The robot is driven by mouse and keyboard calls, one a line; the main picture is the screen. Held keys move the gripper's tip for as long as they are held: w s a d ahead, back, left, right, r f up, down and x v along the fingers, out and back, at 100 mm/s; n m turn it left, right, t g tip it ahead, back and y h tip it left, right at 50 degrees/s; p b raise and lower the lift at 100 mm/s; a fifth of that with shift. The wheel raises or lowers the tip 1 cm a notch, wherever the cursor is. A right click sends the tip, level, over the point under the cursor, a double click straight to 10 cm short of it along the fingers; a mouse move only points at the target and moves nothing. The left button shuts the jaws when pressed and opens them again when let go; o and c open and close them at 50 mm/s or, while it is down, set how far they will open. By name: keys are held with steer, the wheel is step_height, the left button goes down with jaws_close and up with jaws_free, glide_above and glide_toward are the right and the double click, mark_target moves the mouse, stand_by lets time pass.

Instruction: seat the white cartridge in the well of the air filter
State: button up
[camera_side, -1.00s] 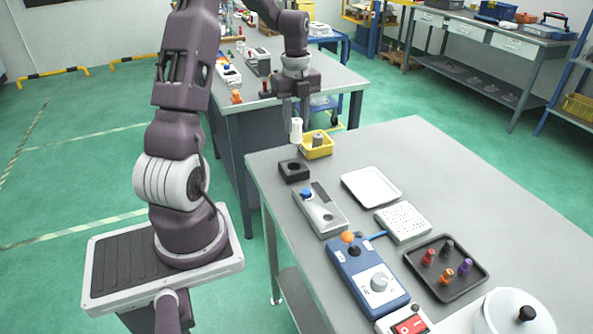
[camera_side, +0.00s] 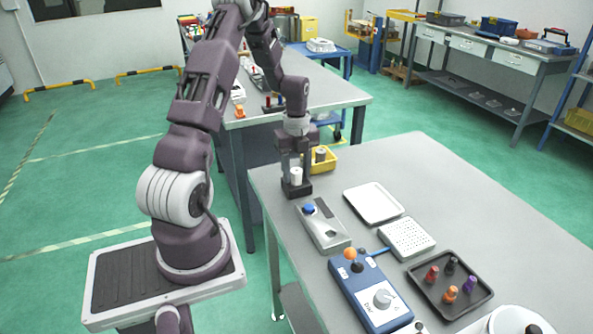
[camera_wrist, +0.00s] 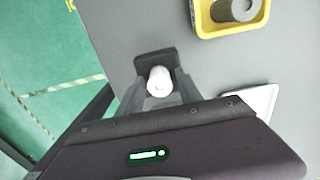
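The cartridge stands upright between the two fingers. The black block (camera_side: 293,191), which had a round well in its top in the earlier side view, is directly below; I take it as the air filter. The cartridge's lower end is at the block's top; I cannot tell how far it is in the well, which is hidden. In the wrist view the cartridge (camera_wrist: 159,80) shows end-on between the fingers, with the black block (camera_wrist: 155,60) behind it.
A yellow bin (camera_side: 323,160) with a grey cylinder stands close behind my gripper. A grey fixture with a blue knob (camera_side: 322,225) lies in front. A white tray (camera_side: 373,203), a perforated block (camera_side: 406,238) and a blue control box (camera_side: 368,291) are to the right.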

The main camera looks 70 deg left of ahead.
mark_target(297, 170)
steer(key=shift+o, duration=0.2)
steer(key=shift+r, duration=0.1)
step_height(297, 170, up, 12)
steer(key=d+r+n+t+y, duration=0.1)
steer(key=d+r+n, duration=0.4)
steer(key=d+r, duration=0.5)
steer(key=s+d+r+n+t, duration=0.1)
steer(key=s+d+n+t, duration=0.1)
steer(key=s+d+n, duration=0.4)
steer(key=s+d+n+t+h, duration=0.1)
steer(key=s+d+n+t, duration=0.1)
steer(key=s+d+n, duration=0.5)
steer(key=s+d, duration=0.2)
steer(key=d, duration=0.4)
steer(key=shift+r+t, duration=0.3)
steer(key=shift+r, duration=0.1)
steer(key=shift+w, duration=0.1)
